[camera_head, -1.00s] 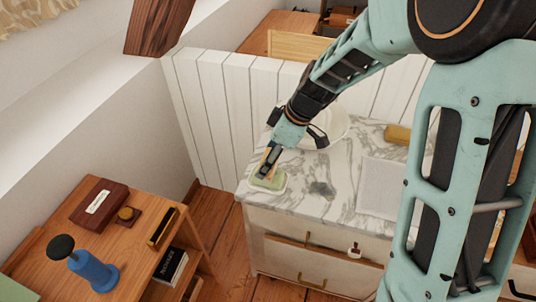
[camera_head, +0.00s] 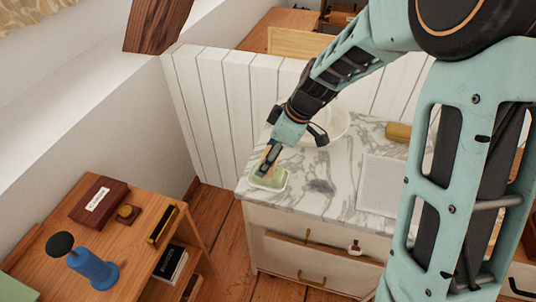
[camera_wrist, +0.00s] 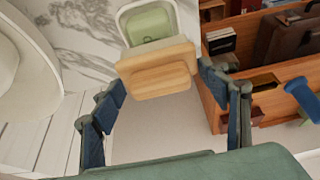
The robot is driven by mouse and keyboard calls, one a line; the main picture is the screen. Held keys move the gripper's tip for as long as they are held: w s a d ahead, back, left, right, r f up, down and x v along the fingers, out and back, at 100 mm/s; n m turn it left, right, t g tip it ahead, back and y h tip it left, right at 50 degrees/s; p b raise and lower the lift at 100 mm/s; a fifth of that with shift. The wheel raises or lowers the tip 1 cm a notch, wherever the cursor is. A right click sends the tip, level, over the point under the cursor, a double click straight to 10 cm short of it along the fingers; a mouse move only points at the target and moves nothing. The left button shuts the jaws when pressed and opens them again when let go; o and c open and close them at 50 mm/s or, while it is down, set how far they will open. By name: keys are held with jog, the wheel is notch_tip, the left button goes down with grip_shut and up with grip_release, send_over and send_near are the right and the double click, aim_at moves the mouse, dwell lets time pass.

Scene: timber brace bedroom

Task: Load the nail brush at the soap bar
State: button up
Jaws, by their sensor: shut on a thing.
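The pale green soap bar (camera_head: 272,180) lies in a white dish near the left front corner of the marble counter. In the wrist view the soap bar (camera_wrist: 151,25) shows at the top, inside the dish's white rim (camera_wrist: 124,24). My gripper (camera_head: 265,170) is over the dish, pointing down. It is shut on the light wooden nail brush (camera_wrist: 155,70), which sits between the two fingers.
A white round basin (camera_head: 335,122) is behind my gripper on the marble counter (camera_head: 320,197). A flat white tray (camera_head: 380,184) and a tan roll-shaped thing (camera_head: 398,132) are to the right. A wooden side table (camera_head: 135,250) with a blue object (camera_head: 92,268) stands at left.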

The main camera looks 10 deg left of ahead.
jog(key=shift+f+b, duration=0.4)
jog(key=shift+b, duration=0.3)
dwell(1.8)
jog(key=shift+r, duration=0.15)
jog(key=shift+r+p, duration=1.85)
jog(key=shift+r, duration=1.6)
jog(key=w+d+r+m+t+h+p, duration=0.2)
jog(key=d+r+m+p, duration=0.2)
jog(key=d+m, duration=0.4)
jog(key=w+d+r+m+t+h+p, duration=0.1)
jog(key=d+r+m+p, duration=0.3)
jog(key=d+m, duration=0.4)
jog(key=d+t+h+p, duration=0.1)
jog(key=d, duration=0.5)
jog(key=shift+w+r, duration=0.15)
jog(key=shift+w, duration=0.2)
